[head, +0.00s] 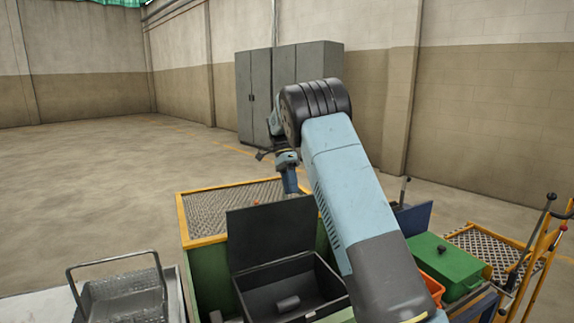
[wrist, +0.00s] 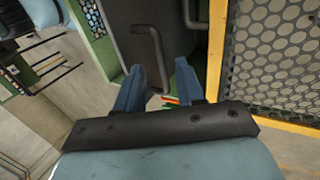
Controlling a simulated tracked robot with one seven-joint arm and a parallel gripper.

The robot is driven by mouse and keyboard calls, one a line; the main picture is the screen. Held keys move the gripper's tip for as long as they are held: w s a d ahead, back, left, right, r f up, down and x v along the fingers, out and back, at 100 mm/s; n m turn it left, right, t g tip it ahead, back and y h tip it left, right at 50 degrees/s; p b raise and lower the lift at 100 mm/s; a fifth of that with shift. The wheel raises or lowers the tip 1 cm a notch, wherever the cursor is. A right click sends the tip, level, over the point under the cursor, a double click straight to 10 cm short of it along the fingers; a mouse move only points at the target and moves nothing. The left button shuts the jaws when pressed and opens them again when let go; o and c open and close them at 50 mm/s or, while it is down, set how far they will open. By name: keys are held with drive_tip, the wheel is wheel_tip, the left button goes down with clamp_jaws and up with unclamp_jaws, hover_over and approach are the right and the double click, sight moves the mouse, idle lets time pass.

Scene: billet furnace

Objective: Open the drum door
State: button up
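A dark grey panel (head: 270,231) stands raised at the back of an open dark box (head: 292,290) in the head view; it looks like the drum door, but I cannot be sure. A dark lump (head: 288,303) lies in the box. In the wrist view, a dark surface (wrist: 170,22) carries a bent bar handle (wrist: 153,38). My gripper (head: 291,192) is just above the panel's top edge in the head view. Its two blue fingers are apart with nothing between them in the wrist view (wrist: 160,72). The handle lies just beyond the fingertips; contact is not clear.
A yellow-framed mesh guard (head: 183,220) tops the green housing (head: 205,275) behind and left of the box. A wire basket (head: 120,295) stands at left. A green lidded box (head: 447,265) and an orange bin (head: 432,288) are at right. Grey cabinets (head: 253,100) stand by the wall.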

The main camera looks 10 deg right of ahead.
drive_tip(key=v, duration=1)
drive_tip(key=shift+w, duration=0.15)
drive_tip(key=s+d+r+n+t+y, duration=0.15)
drive_tip(key=s+r, duration=0.25)
drive_tip(key=s, duration=0.4)
drive_tip(key=s+d+r+n+t, duration=0.2)
drive_tip(key=s+d+r+n, duration=0.15)
drive_tip(key=s, duration=0.35)
drive_tip(key=s+d+r+n+t, duration=0.15)
drive_tip(key=s+r, duration=0.25)
drive_tip(key=s, duration=0.4)
drive_tip(key=s+f+n+t, duration=0.3)
drive_tip(key=s+f+n, duration=0.1)
drive_tip(key=s, duration=0.9)
drive_tip(key=s+a+f+n+t, duration=0.1)
drive_tip(key=s+f+n+t, duration=0.2)
drive_tip(key=s, duration=1)
wheel_tip(320, 180, down, 3)
drive_tip(key=shift+s+a+f+n, duration=0.15)
drive_tip(key=shift+s+n, duration=0.25)
drive_tip(key=shift+n, duration=0.45)
